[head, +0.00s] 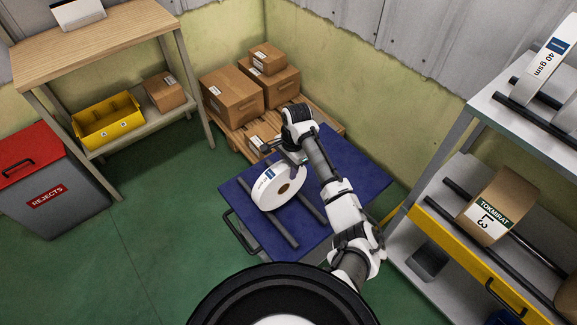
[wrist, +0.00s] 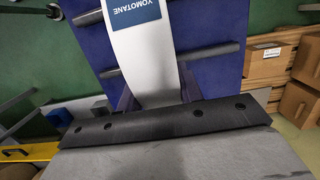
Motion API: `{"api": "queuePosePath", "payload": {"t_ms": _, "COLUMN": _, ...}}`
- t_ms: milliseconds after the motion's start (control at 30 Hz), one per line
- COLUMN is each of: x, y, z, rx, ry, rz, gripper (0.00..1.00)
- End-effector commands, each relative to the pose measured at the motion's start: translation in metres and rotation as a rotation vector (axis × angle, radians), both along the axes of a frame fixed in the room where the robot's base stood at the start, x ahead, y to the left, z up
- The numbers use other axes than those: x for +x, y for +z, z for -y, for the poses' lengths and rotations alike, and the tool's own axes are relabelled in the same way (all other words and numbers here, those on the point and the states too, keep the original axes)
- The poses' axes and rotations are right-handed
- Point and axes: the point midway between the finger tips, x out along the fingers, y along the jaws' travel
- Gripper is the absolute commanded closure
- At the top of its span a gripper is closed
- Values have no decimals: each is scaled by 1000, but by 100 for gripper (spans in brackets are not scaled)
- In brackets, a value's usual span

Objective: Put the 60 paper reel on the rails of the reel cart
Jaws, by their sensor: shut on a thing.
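A white paper reel (head: 267,196) with a brown core and a blue label stands upright over the blue reel cart (head: 318,161). Its label number is too small to read. In the wrist view the reel (wrist: 145,62) shows its white edge and a label reading YOMOTANE. Two dark rails (head: 282,233) run along the cart, and the reel's lower edge is at them. I cannot tell whether it rests on both. The rails also show in the wrist view (wrist: 208,53). My gripper (head: 290,157) is shut on the reel's upper rim, with a finger on each side (wrist: 158,92).
A pallet (head: 238,143) with cardboard boxes (head: 232,96) stands behind the cart. A shelf rack at right holds a brown reel (head: 492,207) and a 40 gsm white reel (head: 549,62). A workbench (head: 95,36) and reject bin (head: 50,190) stand left. Green floor is free left of the cart.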

Motion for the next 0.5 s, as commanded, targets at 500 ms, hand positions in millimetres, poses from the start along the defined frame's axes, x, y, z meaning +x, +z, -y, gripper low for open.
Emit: {"api": "queuePosePath", "payload": {"t_ms": 500, "x": 1, "y": -8, "z": 0, "rx": 1, "ry": 1, "rz": 2, "gripper": 100}}
